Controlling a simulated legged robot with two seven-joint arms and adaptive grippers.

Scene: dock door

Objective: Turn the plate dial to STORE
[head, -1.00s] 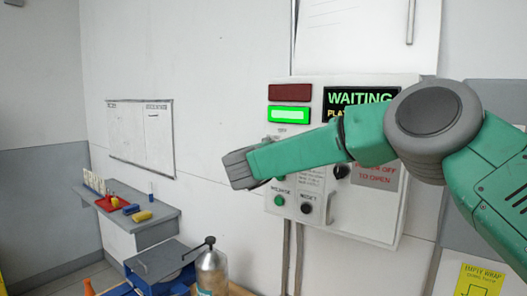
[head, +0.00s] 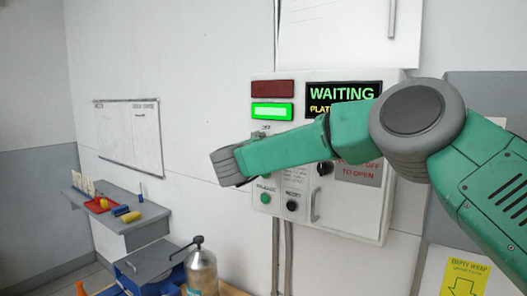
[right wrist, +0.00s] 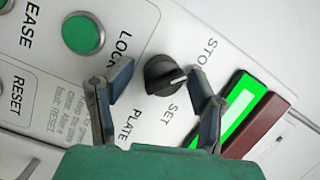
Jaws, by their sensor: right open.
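The plate dial (right wrist: 160,76) is a black round knob with a white mark, seen in the right wrist view. LOCK, STO (cut off), SET and PLATE are printed around it. The mark points to the picture's right, between STO and SET. My right gripper (right wrist: 164,70) is open, one finger on each side of the dial; whether they touch it I cannot tell. In the head view my right forearm reaches left across the control box (head: 362,221), and the dial is hidden behind it. My left gripper is not in view.
The box has a lit green lamp (head: 272,111), a dark red lamp (head: 272,89), a WAITING screen (head: 343,94), a green button (head: 265,197), a RESET button (head: 292,206) and another black knob (head: 323,168). A shelf (head: 130,232) and gas cylinder (head: 201,270) stand left.

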